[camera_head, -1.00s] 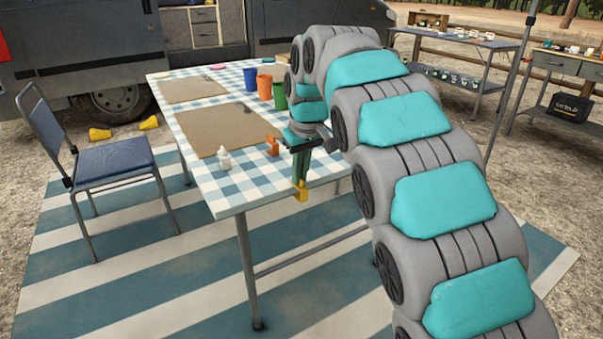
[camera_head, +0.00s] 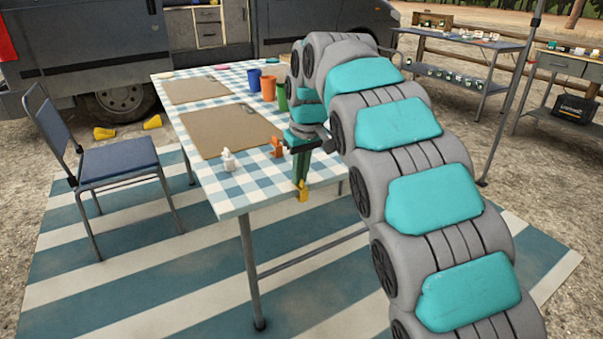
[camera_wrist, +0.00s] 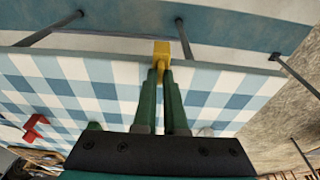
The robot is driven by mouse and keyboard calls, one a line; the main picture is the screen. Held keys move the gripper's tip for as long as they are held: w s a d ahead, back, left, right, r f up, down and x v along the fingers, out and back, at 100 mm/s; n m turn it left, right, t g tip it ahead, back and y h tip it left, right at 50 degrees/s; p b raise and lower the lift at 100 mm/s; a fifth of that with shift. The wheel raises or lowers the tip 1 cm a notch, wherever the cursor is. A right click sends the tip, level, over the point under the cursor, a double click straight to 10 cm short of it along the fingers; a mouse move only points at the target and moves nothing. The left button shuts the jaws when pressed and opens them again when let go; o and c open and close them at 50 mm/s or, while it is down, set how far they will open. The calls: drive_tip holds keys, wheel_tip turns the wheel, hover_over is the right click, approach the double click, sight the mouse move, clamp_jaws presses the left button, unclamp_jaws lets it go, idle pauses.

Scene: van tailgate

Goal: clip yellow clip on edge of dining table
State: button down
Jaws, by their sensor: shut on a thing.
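The dining table (camera_head: 240,197) has a blue-and-white checked top, and its near edge also shows in the wrist view (camera_wrist: 90,75). My gripper (camera_head: 301,183) points down at the table's near edge, close to the black-and-teal wrist. It is shut on the yellow clip (camera_head: 303,192). In the wrist view, the two green fingers (camera_wrist: 164,76) hold the yellow clip (camera_wrist: 161,53) at their tips, at the line of the table edge. I cannot tell whether the clip's jaws are around the edge or only beside it.
An orange clip (camera_head: 277,147) and a white clip-like item (camera_head: 228,159) stand on the table near that edge. Brown boards (camera_head: 225,130) and coloured cups (camera_head: 268,88) are farther back. A blue chair (camera_head: 118,158) stands left. The striped mat before the table is clear.

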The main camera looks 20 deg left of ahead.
drive_tip(key=shift+w+a+r, duration=0.1)
drive_tip(key=shift+w+a, duration=0.35)
drive_tip(key=shift+a, duration=0.05)
idle(0.8)
drive_tip(key=c, duration=0.9)
unclamp_jaws()
drive_tip(key=shift+r, duration=0.1)
